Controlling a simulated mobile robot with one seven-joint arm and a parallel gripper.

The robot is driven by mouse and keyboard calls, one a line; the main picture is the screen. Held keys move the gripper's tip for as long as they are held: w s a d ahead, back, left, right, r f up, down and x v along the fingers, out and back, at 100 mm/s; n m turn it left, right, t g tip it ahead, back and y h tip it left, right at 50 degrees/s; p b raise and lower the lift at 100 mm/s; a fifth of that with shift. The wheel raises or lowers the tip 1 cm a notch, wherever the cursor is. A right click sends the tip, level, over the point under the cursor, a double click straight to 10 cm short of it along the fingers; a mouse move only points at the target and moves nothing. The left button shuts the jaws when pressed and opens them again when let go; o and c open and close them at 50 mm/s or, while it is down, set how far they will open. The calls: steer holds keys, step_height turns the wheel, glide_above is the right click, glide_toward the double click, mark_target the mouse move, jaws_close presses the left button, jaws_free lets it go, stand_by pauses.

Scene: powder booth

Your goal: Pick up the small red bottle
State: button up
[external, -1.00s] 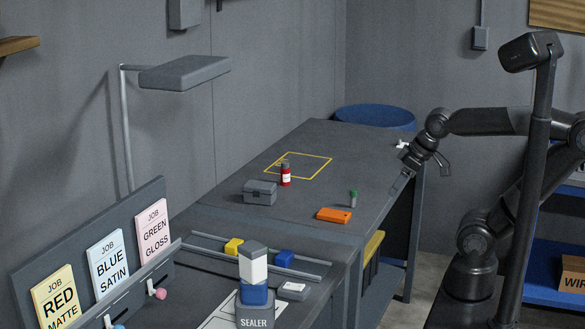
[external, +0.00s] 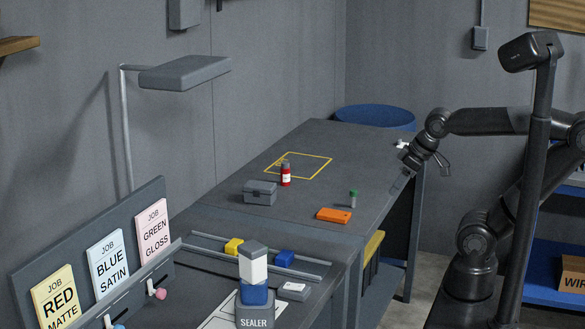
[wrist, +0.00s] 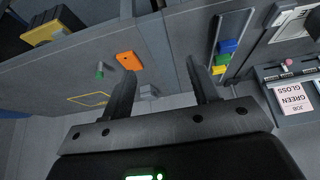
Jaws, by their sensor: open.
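The small red bottle (external: 285,176) has a white label and a grey cap. It stands upright on the far workbench, near the front corner of a yellow outlined square (external: 310,157). My gripper (external: 404,176) is at the right edge of that bench, well apart from the bottle. In the wrist view my gripper (wrist: 160,68) shows two spread fingers with nothing held between them. I cannot make out the red bottle in the wrist view; the left finger may hide it.
Beside the bottle is a grey box (external: 260,192). An orange box (external: 334,215) and a small green bottle (external: 353,198) stand nearer the bench's right edge. The nearer bench holds yellow and blue blocks in a rail and a sealer stack (external: 254,280). The bench's far part is clear.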

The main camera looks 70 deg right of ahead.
steer(key=w+d+r, duration=0.3)
steer(key=w+r, duration=0.2)
steer(key=w, duration=0.6)
steer(key=m+g+h, duration=0.1)
steer(key=m, duration=0.1)
glide_above(286, 164)
steer(key=s, duration=0.2)
step_height(286, 164, down, 13)
steer(key=shift+w+a+f, duration=0.1)
steer(key=shift+f, duration=0.4)
steer(key=x, duration=0.4)
steer(key=shift+w+f, duration=0.1)
steer(key=shift+f, duration=0.25)
steer(key=shift+d+x, duration=0.2)
steer(key=shift+x, duration=1.15)
steer(key=shift+d+x, duration=0.15)
steer(key=shift+x, duration=1.2)
steer(key=shift+c, duration=0.3)
